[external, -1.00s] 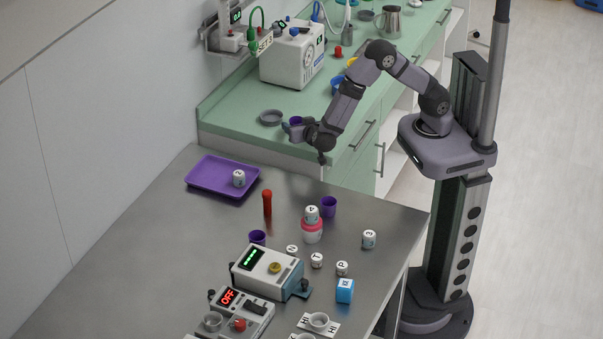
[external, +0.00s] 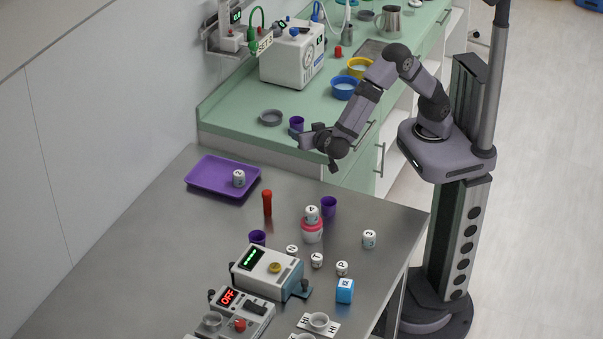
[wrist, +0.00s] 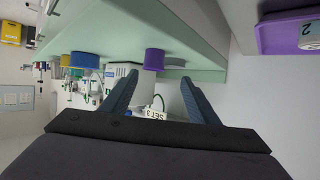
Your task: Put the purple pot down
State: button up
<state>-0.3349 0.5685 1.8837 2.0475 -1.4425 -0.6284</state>
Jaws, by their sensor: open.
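The purple pot (external: 297,122) stands on the green counter (external: 250,112) near its front edge, just right of a grey dish (external: 271,117). The wrist view is upside down and shows the pot (wrist: 154,60) beyond my fingertips, with the counter above it. My gripper (external: 302,134) is just in front of the pot, with its fingers pointing towards it. In the wrist view my gripper (wrist: 158,82) is open, with nothing between its fingers. The pot appears clear of the fingers.
Two more purple pots (external: 329,206) (external: 257,238) stand on the steel table (external: 130,245). A purple tray (external: 212,172) holds a white jar. Blue (external: 344,89) and yellow (external: 360,67) bowls and a white machine (external: 292,55) stand farther back on the counter.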

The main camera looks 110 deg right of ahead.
jog(key=w+a+r+n+t+y, duration=0.1)
jog(key=w+a+n+t+y, duration=0.3)
jog(key=w+t, duration=0.15)
jog(key=w+a+r+n+t+y, duration=0.1)
jog(key=w+a+n+t+y, duration=0.3)
jog(key=w, duration=0.3)
jog(key=s+a+f+n+g+y, duration=0.1)
jog(key=s+a+f+n+y, duration=0.1)
jog(key=s, duration=0.3)
jog(key=s+a+f+n+g+y, duration=0.2)
jog(key=s+f+n, duration=0.1)
jog(key=s, duration=0.3)
jog(key=s+a+f+n+g+y, duration=0.2)
jog(key=s+n+y, duration=0.1)
jog(key=s, duration=0.2)
jog(key=shift+s+a+f, duration=0.25)
jog(key=shift+a+f, duration=0.05)
jog(key=shift+f, duration=0.1)
jog(key=s+d+f+n+g, duration=0.1)
jog(key=s+d+g, duration=0.1)
jog(key=s, duration=0.4)
jog(key=s+d+f+n+g+h, duration=0.1)
jog(key=s+d+g, duration=0.2)
jog(key=s, duration=0.4)
jog(key=shift+s+h, duration=0.3)
